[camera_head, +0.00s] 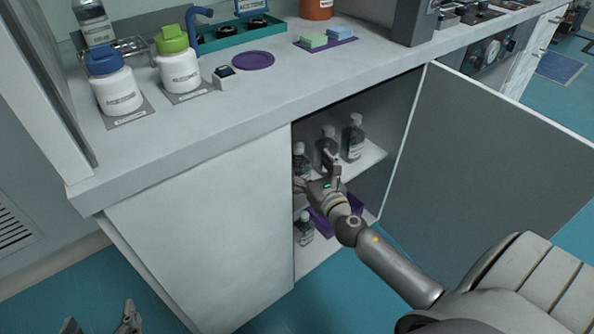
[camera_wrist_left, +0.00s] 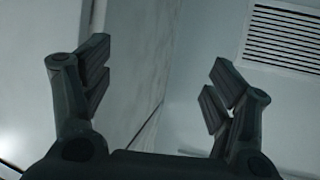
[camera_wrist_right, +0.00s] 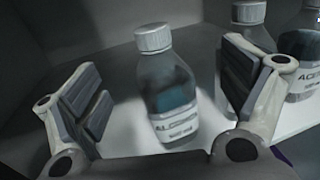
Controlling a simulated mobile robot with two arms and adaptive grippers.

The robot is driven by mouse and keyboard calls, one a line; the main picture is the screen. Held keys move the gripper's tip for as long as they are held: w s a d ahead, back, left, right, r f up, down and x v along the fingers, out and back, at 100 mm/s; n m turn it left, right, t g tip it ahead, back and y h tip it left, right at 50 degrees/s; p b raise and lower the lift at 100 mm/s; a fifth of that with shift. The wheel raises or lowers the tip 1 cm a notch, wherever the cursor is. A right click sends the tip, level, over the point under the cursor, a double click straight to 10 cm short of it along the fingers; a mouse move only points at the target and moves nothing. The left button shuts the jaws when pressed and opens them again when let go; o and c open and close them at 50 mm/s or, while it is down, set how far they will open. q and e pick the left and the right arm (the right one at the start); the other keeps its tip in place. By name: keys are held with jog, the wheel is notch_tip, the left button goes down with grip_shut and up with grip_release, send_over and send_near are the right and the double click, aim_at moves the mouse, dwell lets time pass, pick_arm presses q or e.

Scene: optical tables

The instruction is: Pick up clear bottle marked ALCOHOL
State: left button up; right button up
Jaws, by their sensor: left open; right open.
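The clear bottle marked AL…, the rest of the word unclear, stands upright with a white cap in the right wrist view (camera_wrist_right: 168,95). It appears to be the leftmost shelf bottle in the head view (camera_head: 300,158), partly hidden by my gripper. My right gripper (camera_head: 317,174) reaches into the open cabinet. In the right wrist view its fingers (camera_wrist_right: 165,88) are open, one on each side of the bottle in the picture, with visible gaps. My left gripper (camera_head: 102,325) is open and empty, low at the left; its fingers show in the left wrist view (camera_wrist_left: 160,78).
Two more bottles (camera_head: 327,148) (camera_head: 353,138) stand to the right on the same shelf (camera_head: 368,160). Another bottle (camera_head: 304,230) and a purple tray (camera_head: 349,212) are below. The open cabinet door (camera_head: 490,165) bounds the right, the closed panel (camera_head: 205,225) the left.

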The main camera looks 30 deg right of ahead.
aim_at(299, 160)
jog(key=w, duration=0.2)
jog(key=w+f+b, duration=0.1)
jog(key=w, duration=0.1)
jog(key=shift+w+d, duration=0.1)
jog(key=shift+w, duration=0.6)
pick_arm(q)
notch_tip(299, 160, up, 6)
jog(key=w+d+t+h, duration=0.1)
jog(key=w+t, duration=0.1)
jog(key=t, duration=0.1)
jog(key=shift+d+f, duration=0.15)
jog(key=shift+d, duration=0.05)
jog(key=shift+w, duration=0.1)
pick_arm(e)
jog(key=shift+c, duration=0.2)
jog(key=c, duration=1.9)
